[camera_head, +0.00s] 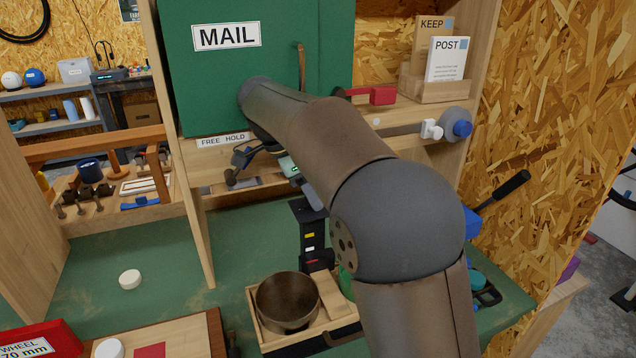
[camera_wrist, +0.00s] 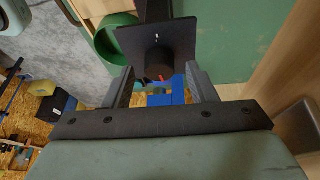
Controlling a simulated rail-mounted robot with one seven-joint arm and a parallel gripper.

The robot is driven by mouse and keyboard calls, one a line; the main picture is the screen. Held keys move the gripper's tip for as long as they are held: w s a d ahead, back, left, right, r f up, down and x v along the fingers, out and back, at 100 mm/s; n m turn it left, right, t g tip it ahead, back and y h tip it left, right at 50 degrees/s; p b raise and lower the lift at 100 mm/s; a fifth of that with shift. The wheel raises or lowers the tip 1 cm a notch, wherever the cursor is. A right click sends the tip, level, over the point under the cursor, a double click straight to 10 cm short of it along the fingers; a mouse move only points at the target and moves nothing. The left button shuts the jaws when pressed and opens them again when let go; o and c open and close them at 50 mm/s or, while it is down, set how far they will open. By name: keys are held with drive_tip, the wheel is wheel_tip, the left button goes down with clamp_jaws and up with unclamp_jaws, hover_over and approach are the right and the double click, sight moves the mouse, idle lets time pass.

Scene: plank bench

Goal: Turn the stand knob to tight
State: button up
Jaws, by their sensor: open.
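In the head view a black upright stand (camera_head: 308,243) with yellow, white and red marks rises behind the wooden tray; I cannot make out its knob there. In the wrist view a dark round knob (camera_wrist: 159,60) projects from a square black plate (camera_wrist: 130,40) with a small white mark on its face. A small red piece shows at the knob's lower edge. My gripper (camera_wrist: 160,84) is open, with one finger on each side of the knob's near end. I cannot tell whether either finger touches it. In the head view my arm hides most of the gripper.
A metal bowl (camera_head: 287,302) sits in the wooden tray (camera_head: 262,335) in front of the stand. A shelf labelled FREE HOLD (camera_head: 223,140) is close behind my wrist. A black-handled lever (camera_head: 503,190) stands at right. The green bench top (camera_head: 170,265) is mostly clear at left, around a white disc (camera_head: 130,279).

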wheel_tip(320, 180, up, 3)
drive_tip(key=shift+s+f+b, duration=0.1)
drive_tip(key=shift+s+b, duration=0.05)
drive_tip(key=shift+b, duration=0.2)
drive_tip(key=s+d+r+b, duration=0.3)
drive_tip(key=s+r, duration=0.6)
drive_tip(key=s, duration=0.4)
drive_tip(key=shift+d+r, duration=0.25)
drive_tip(key=shift+d, duration=0.25)
drive_tip(key=shift+c, duration=0.2)
